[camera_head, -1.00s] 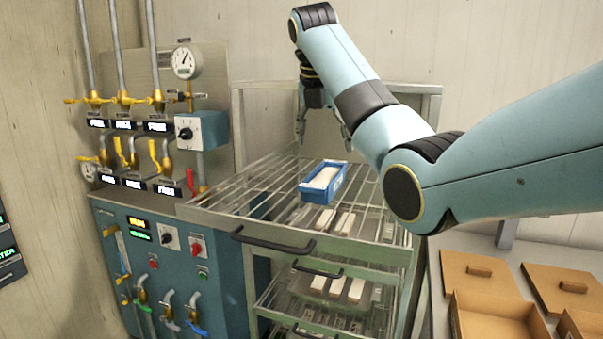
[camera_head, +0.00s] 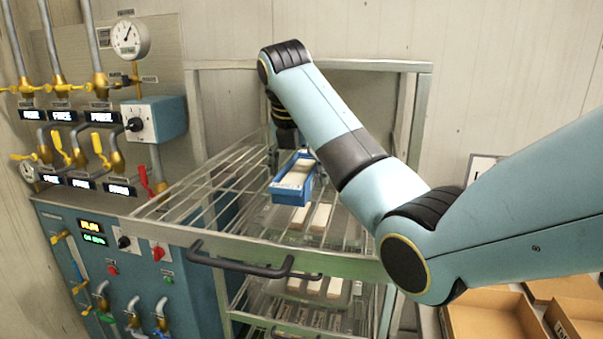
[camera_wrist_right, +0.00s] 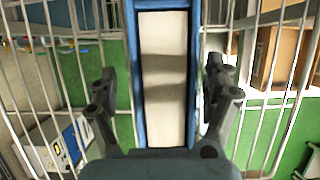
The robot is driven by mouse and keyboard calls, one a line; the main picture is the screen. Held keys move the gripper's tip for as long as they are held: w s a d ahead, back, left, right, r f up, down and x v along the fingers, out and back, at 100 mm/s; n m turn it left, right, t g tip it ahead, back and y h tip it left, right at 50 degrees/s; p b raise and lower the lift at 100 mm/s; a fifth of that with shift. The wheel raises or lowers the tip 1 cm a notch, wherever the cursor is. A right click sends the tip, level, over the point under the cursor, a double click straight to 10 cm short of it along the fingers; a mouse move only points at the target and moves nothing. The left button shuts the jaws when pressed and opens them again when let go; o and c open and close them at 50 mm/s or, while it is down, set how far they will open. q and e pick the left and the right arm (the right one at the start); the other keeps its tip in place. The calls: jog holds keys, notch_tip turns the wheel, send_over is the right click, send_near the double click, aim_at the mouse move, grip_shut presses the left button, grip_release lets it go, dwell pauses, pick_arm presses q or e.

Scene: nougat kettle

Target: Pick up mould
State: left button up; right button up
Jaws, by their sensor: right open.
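The mould is a blue open box (camera_head: 291,193) with a pale block in it, on the top wire shelf of the rack. In the right wrist view the mould (camera_wrist_right: 139,90) runs upright through the middle. My right gripper (camera_head: 288,150) is at the mould's far end, partly hidden behind my own arm. In the right wrist view my right gripper (camera_wrist_right: 161,78) is open, with one finger on each side of the mould. A gap shows between each finger and the mould's sides. My left gripper is not in view.
The wire rack (camera_head: 190,190) has a dark front handle (camera_head: 240,263) and lower shelves with pale bars (camera_head: 314,286). A blue control cabinet (camera_head: 70,215) with valves and a gauge (camera_head: 130,38) stands at left. Cardboard boxes (camera_head: 490,315) are at lower right.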

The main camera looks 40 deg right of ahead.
jog(key=shift+d, duration=0.1)
jog(key=shift+s+r, duration=0.2)
jog(key=shift+s, duration=0.1)
jog(key=shift+s+a, duration=0.15)
jog(key=shift+a, duration=0.15)
jog(key=shift+d+f, duration=0.1)
jog(key=shift+f, duration=0.1)
jog(key=c, duration=1.4)
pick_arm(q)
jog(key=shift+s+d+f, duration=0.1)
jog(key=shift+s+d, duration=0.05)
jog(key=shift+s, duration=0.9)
pick_arm(e)
jog(key=shift+c, duration=0.6)
